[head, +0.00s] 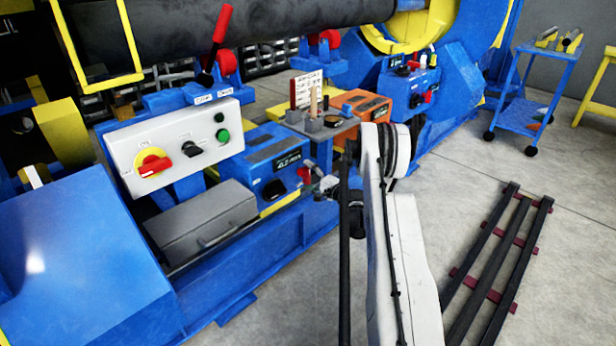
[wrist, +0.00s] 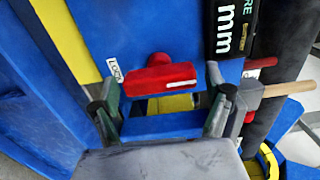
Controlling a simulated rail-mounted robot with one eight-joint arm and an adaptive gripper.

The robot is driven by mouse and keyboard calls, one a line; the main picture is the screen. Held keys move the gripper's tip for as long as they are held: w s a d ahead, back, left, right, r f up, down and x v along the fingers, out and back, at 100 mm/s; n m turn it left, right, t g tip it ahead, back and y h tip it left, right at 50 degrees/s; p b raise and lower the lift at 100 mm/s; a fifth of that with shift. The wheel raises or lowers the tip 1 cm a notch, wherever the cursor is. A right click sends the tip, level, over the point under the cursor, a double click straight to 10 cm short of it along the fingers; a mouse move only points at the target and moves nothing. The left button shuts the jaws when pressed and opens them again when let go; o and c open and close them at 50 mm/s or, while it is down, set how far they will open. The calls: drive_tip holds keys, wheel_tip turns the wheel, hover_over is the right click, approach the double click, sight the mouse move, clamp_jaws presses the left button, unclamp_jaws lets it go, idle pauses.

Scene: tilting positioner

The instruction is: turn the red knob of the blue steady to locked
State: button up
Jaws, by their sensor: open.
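The red knob (wrist: 158,78) is a bar-shaped handle on a blue face in the wrist view, lying nearly level with a white mark at its right end. A small white label (wrist: 115,70), apparently reading LOCK, is left of it. My gripper (wrist: 162,100) is open, with one finger to each side of the knob; I cannot tell whether either touches it. In the head view my gripper (head: 325,186) is at the right end of the blue unit (head: 265,160), where a bit of red (head: 303,174) shows; the gripper partly hides this area.
A grey control box (head: 175,150) with a red-and-yellow switch stands left. A grey case (head: 203,222) lies below it. An orange unit (head: 372,112) and a small tool tray (head: 322,125) are behind my arm. Open floor with dark rails (head: 500,262) is at right.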

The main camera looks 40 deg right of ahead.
drive_tip(key=s, duration=1.1)
drive_tip(key=shift+s+d, duration=0.4)
drive_tip(key=shift+d, duration=0.05)
drive_tip(key=w+a+r+n+g+y, duration=0.2)
drive_tip(key=w+a+r+n+g, duration=0.35)
drive_tip(key=a+r, duration=0.85)
drive_tip(key=s+a+r+n+g, duration=0.1)
drive_tip(key=a+r, duration=0.4)
drive_tip(key=a, duration=0.3)
drive_tip(key=s+a+r+n+g, duration=0.1)
drive_tip(key=a+r+n, duration=0.1)
drive_tip(key=a+r, duration=0.5)
drive_tip(key=s+a+r+n+g, duration=0.1)
drive_tip(key=s+a+r+n, duration=0.1)
drive_tip(key=s+a, duration=0.5)
drive_tip(key=s+a+r+n+g, duration=0.1)
drive_tip(key=s+a+r+n, duration=0.15)
drive_tip(key=s+a, duration=0.4)
drive_tip(key=s+a+f+n+g+h, duration=0.1)
drive_tip(key=s+a+n+h, duration=0.15)
drive_tip(key=s, duration=0.65)
drive_tip(key=s+a+n+h, duration=0.15)
drive_tip(key=s+a, duration=0.25)
drive_tip(key=s, duration=0.5)
wheel_tip(320, 180, up, 18)
drive_tip(key=p, duration=1.8)
drive_tip(key=shift+w+d+y, duration=0.15)
drive_tip(key=shift+d+y, duration=0.1)
drive_tip(key=shift+y, duration=0.15)
